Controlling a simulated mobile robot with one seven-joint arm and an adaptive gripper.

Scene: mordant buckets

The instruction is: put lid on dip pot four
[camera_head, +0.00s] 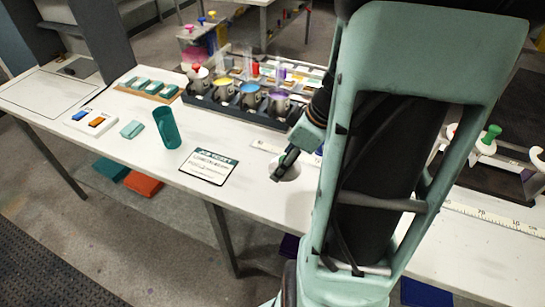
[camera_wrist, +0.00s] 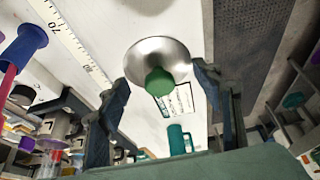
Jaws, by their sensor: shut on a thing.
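My gripper (camera_head: 283,164) is over the white table, right of the printed card. Several grey dip pots stand in a dark rack (camera_head: 228,108). The leftmost pot has a red-knobbed lid (camera_head: 199,72); the others show yellow, blue and purple (camera_head: 279,95) tops. The purple one is rightmost.
A teal cup (camera_head: 166,128) and printed card (camera_head: 208,166) are left of my gripper. A dark stand (camera_head: 495,175) at the right carries a green-knobbed white piece (camera_head: 487,138). A ruler (camera_head: 490,216) lies along the right.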

